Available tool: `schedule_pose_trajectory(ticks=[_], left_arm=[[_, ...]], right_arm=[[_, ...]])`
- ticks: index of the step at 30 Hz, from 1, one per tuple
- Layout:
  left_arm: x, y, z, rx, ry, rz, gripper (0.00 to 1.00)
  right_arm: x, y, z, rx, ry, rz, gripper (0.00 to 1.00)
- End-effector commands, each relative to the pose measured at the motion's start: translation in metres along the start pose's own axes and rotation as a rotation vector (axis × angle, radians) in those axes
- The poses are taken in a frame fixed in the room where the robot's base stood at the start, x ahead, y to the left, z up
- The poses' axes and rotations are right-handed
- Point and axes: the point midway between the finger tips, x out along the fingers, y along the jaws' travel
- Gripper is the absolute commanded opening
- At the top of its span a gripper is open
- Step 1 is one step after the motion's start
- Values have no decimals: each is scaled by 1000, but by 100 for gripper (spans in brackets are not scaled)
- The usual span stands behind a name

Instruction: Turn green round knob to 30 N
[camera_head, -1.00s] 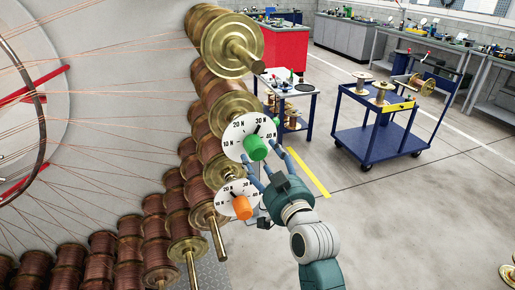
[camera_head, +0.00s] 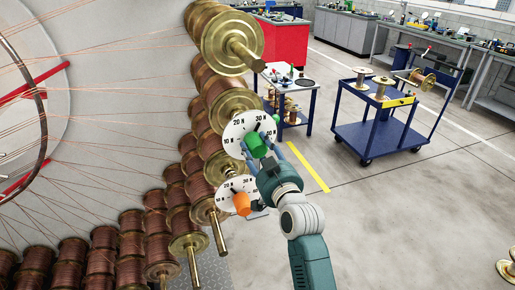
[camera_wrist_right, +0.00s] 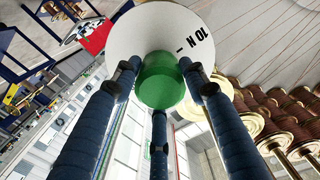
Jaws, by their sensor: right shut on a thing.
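The green round knob (camera_head: 257,146) sits on a white dial (camera_head: 234,133) marked in N, with 20 N and 30 N readable near its top. My right gripper (camera_head: 265,150) is at the knob from the lower right. In the right wrist view its blue fingers (camera_wrist_right: 160,92) are shut around the green knob (camera_wrist_right: 161,80), and the label 10 N shows on the dial (camera_wrist_right: 145,30). A short dark mark lies near 30 N; I cannot tell whether it is the knob's pointer. My left gripper is not in view.
An orange knob (camera_head: 242,203) on a second white dial (camera_head: 226,192) is just below. Brass-flanged copper spools (camera_head: 232,40) and fine wires surround the dials on the left. A blue cart (camera_head: 375,135) stands to the right, with open floor before it.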

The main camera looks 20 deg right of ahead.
Motion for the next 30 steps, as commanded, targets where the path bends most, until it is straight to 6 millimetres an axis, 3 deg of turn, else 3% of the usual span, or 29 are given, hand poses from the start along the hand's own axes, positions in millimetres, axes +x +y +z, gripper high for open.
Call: schedule_pose_trajectory(ticks=[4, 11, 12, 14, 25, 30], left_arm=[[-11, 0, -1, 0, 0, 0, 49], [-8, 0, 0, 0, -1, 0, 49], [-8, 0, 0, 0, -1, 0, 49], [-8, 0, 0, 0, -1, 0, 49], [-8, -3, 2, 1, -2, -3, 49], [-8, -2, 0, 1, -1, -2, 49]], right_arm=[[0, 0, -4, 39, 1, 1, 17], [0, 0, -2, 44, 4, 1, 17], [0, 0, -2, 44, 4, 1, 49], [0, 0, -2, 44, 4, 1, 61], [-4, 0, -1, 44, 2, 1, 62], [-28, 1, 0, 43, 0, 1, 62]])
